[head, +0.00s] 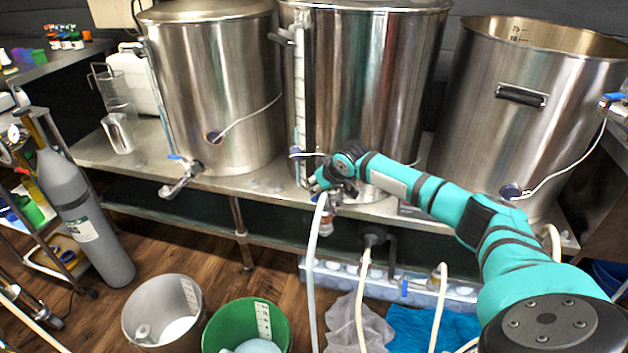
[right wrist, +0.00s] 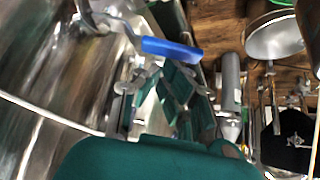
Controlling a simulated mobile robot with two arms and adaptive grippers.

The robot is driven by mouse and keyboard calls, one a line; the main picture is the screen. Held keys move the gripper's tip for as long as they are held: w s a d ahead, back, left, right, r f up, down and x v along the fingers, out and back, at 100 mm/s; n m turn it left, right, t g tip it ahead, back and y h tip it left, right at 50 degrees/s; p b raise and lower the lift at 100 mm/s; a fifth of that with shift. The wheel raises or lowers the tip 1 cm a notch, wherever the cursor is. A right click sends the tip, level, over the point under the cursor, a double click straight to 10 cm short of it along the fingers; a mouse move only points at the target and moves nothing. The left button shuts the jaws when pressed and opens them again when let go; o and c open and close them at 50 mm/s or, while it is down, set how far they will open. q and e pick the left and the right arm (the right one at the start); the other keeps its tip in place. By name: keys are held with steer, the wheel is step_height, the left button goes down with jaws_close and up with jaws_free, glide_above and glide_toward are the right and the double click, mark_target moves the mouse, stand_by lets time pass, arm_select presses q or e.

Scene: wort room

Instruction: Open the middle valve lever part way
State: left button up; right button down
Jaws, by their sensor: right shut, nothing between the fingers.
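The middle steel kettle (head: 375,75) stands on the metal bench. My right arm reaches across its front from the lower right. My right gripper (head: 318,184) is shut and empty, low at the kettle's front by its outlet. It hides most of the middle valve in the head view. In the right wrist view, a blue valve lever (right wrist: 172,49) lies crosswise just beyond the fingers of the gripper (right wrist: 172,88). I cannot tell whether they touch. My left gripper is not in view.
The left kettle (head: 210,80) has its own blue-handled valve (head: 183,175). The right kettle (head: 525,110) stands close to my arm. Hoses (head: 316,260) hang below the bench. A grey bucket (head: 140,318), a green bucket (head: 280,318) and a gas cylinder (head: 75,210) stand on the floor.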

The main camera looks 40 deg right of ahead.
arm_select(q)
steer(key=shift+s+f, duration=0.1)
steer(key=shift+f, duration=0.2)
